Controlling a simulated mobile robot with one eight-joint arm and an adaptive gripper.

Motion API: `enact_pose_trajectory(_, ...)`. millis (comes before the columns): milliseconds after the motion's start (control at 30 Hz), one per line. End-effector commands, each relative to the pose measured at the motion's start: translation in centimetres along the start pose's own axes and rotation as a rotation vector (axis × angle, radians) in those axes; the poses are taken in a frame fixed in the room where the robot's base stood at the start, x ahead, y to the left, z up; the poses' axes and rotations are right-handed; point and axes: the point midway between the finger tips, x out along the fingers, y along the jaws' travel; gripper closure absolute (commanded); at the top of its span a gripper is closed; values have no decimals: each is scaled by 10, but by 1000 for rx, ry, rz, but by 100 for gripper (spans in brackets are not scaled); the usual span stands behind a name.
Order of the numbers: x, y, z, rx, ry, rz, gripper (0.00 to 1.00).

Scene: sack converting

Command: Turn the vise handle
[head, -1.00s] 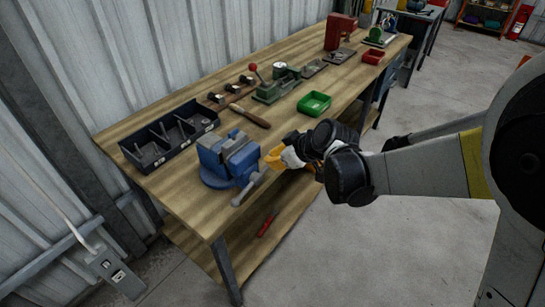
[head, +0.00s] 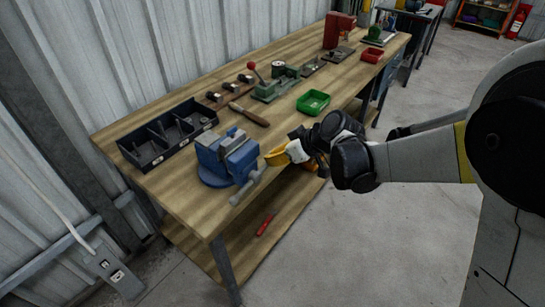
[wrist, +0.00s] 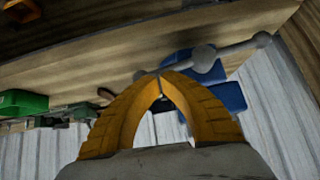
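The blue vise (head: 227,158) sits at the near edge of the workbench. Its grey bar handle (head: 246,188) slants across its front. In the wrist view, the handle (wrist: 233,48) runs past the fingertips, with its round hub on the right and one knobbed end just left of the tips. My gripper (head: 268,158) is right of the vise, its orange fingers close to the handle's upper end. In the wrist view, the fingers (wrist: 161,73) arch together and their tips meet. I cannot tell whether they touch the bar. Part of the blue vise (wrist: 222,92) shows behind them.
A black divided tray (head: 168,140) lies left of the vise. A wooden-handled tool (head: 249,115), a green bin (head: 313,102) and a red bin (head: 372,55) lie farther back on the bench (head: 180,195). Open floor (head: 330,255) lies at the right.

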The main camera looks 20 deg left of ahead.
Motion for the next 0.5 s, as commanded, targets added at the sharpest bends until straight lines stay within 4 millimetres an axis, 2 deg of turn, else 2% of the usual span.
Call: enact_pose_trajectory(500,14,6,14,156,-1,-157,100)
